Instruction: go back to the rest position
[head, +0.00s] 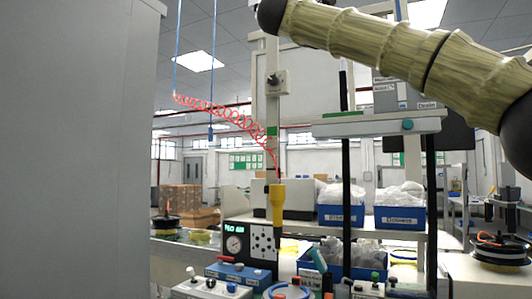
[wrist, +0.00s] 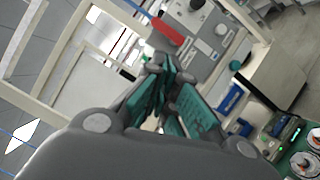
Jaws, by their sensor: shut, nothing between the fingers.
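My gripper (wrist: 172,80) shows in the wrist view, its dark fingers with teal pads brought together and nothing held between them. It is off the surfaces, with the tilted workshop behind it. In the head view my arm, with a wood-like patterned surface, crosses the upper right. The gripper itself is outside that view.
A grey panel (head: 75,150) fills the left of the head view. Ahead is a workbench with a yellow-handled tool (head: 277,203) on a red coiled hose (head: 225,115), a gauge box (head: 250,243) and blue bins (head: 341,216). A shelf (head: 375,126) stands below my arm.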

